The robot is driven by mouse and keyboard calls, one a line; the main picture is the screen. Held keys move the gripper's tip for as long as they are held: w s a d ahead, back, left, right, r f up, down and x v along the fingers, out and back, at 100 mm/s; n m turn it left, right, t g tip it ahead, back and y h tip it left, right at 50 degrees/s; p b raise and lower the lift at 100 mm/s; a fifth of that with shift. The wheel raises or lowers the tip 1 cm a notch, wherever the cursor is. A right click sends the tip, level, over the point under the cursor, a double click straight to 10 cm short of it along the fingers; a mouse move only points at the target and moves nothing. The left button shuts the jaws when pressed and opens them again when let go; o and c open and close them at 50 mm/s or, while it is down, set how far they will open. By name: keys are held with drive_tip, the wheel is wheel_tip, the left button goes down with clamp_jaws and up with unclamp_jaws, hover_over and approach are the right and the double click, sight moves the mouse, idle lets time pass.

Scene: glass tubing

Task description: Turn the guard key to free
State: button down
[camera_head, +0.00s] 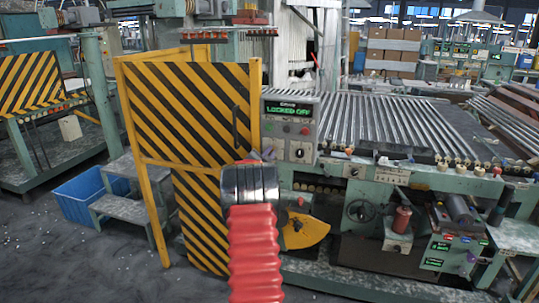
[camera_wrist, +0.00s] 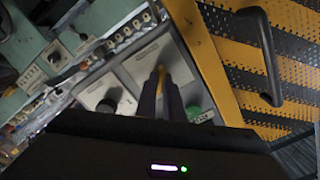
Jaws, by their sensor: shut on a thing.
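The control panel (camera_head: 290,128) stands beside the guard door, and its green display (camera_head: 289,110) appears to read "LOCKED OFF". In the wrist view, my gripper (camera_wrist: 162,76) points at the panel's grey plate (camera_wrist: 140,68). Its two dark fingers are shut on a thin yellow piece, apparently the guard key (camera_wrist: 161,79). The fingers hide most of it, so I cannot tell which way it is turned. A black knob (camera_wrist: 106,105) lies left of the fingers and a green button (camera_wrist: 193,112) right of them. In the head view, my wrist and red sleeve hide the fingers.
The yellow-and-black striped guard door (camera_head: 190,110) stands left of the panel; its dark handle (camera_wrist: 268,55) is close to my gripper's right. A roller bed (camera_head: 390,120) extends right. Steps (camera_head: 125,205) and a blue bin (camera_head: 82,195) stand at left.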

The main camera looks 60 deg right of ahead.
drive_tip(key=shift+s+d+f+m, duration=0.1)
drive_tip(key=shift+s+m, duration=0.1)
drive_tip(key=shift+m, duration=2.3)
drive_tip(key=shift+s+d+m, duration=0.1)
drive_tip(key=shift+s+m, duration=0.05)
drive_tip(key=shift+m, duration=2.35)
drive_tip(key=c, duration=2.2)
unclamp_jaws()
drive_tip(key=shift+f, duration=0.1)
drive_tip(key=o, duration=0.3)
drive_tip(key=shift+w+a, duration=0.1)
drive_tip(key=shift+o, duration=0.2)
drive_tip(key=shift+w+a, duration=0.1)
